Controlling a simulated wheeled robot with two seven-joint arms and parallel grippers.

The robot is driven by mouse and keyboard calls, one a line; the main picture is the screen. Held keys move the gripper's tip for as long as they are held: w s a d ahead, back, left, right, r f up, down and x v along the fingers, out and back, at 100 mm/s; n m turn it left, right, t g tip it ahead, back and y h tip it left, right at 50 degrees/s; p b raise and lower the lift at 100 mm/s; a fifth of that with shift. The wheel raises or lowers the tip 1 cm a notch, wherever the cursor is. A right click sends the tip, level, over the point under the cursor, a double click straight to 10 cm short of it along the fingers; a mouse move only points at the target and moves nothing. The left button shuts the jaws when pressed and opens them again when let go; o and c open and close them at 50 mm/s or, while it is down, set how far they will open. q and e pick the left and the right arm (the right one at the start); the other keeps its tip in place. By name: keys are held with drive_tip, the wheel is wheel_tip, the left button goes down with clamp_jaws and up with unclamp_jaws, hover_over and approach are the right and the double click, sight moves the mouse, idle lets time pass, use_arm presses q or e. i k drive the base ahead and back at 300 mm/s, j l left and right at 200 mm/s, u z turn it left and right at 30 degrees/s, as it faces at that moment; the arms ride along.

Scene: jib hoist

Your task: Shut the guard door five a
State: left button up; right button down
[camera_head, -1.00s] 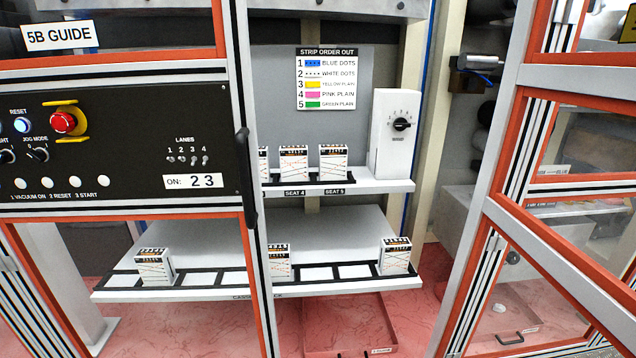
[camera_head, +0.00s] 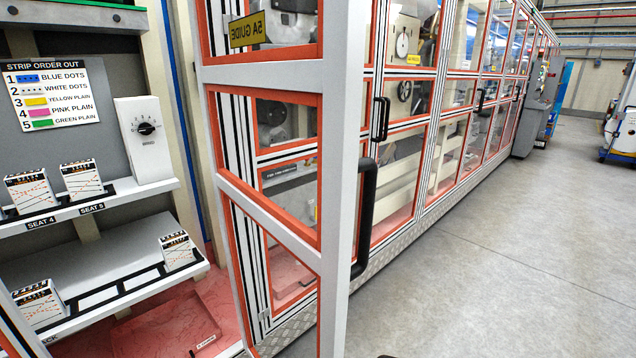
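The guard door five a (camera_head: 337,150) stands open, swung out from the machine toward me. It has a pale metal frame with orange-red edging and clear panes. Its yellow label (camera_head: 250,31) reads 5A GUIDE in mirror writing, so I see the door's inner side. A black bar handle (camera_head: 364,215) sits at the door's near edge. Neither gripper can be made out; a tiny dark bit at the bottom edge is too small to identify.
Left of the door, the open bay holds a shelf (camera_head: 125,194) with cartons (camera_head: 82,180), a dial box (camera_head: 144,140) and a strip-order sign (camera_head: 50,95). More closed guard doors (camera_head: 405,120) run back along the machine. The grey floor (camera_head: 500,260) at right is clear.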

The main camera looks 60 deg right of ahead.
sight(327, 74)
drive_tip(key=k+l, duration=0.1)
drive_tip(key=l, duration=1.15)
drive_tip(key=k+l+z, duration=0.1)
drive_tip(key=l, duration=0.55)
